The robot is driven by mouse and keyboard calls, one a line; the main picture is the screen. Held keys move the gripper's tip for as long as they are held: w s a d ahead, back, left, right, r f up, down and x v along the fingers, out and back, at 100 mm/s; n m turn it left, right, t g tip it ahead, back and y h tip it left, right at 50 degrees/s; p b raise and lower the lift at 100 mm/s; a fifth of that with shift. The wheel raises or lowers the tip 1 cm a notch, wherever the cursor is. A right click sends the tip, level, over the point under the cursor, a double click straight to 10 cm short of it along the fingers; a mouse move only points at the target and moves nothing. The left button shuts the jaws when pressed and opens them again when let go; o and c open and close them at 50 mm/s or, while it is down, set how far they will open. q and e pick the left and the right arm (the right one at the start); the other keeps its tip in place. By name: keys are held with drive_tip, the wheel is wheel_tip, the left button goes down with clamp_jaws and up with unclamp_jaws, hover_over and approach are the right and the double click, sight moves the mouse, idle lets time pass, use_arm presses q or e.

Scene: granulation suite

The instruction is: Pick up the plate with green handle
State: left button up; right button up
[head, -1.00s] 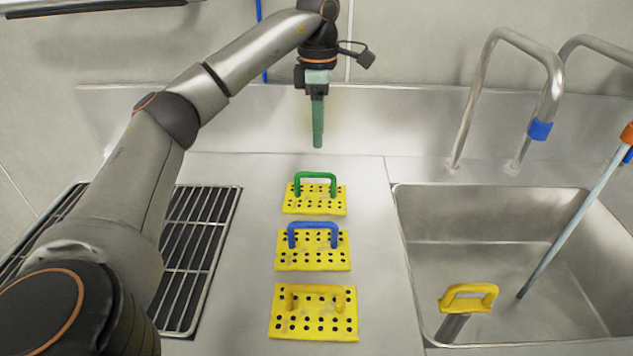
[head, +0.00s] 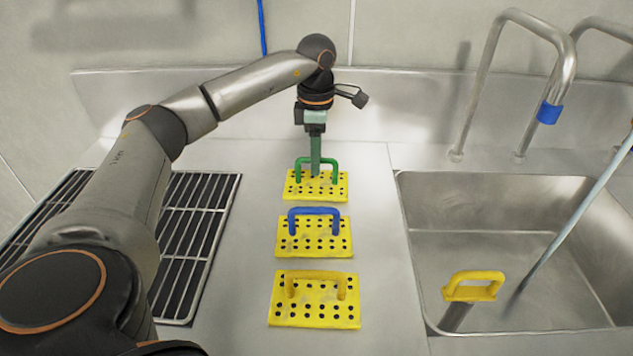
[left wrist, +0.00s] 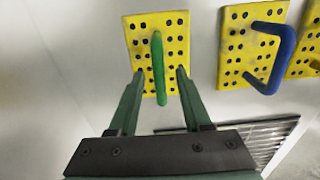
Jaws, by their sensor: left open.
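The plate with green handle (head: 331,194) is a yellow perforated plate lying flat on the steel counter, farthest back of three in a column. Its green handle (head: 336,170) stands up as an arch. My left gripper (head: 315,172) points down at the handle from above. In the left wrist view the plate (left wrist: 140,28) is ahead, and the green handle (left wrist: 158,70) lies between the two open fingers (left wrist: 158,82), one on each side. No contact shows. My right gripper is not in view.
A yellow plate with blue handle (head: 285,246) and one with yellow handle (head: 315,318) lie nearer. A steel sink (head: 480,250) with a yellow-handled tool (head: 475,287) is right. A metal grate (head: 185,245) is left.

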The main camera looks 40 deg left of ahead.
use_arm(q)
drive_tip(key=shift+f, duration=0.75)
drive_tip(key=shift+c, duration=0.4)
clamp_jaws()
drive_tip(key=shift+r, duration=0.1)
idle(0.4)
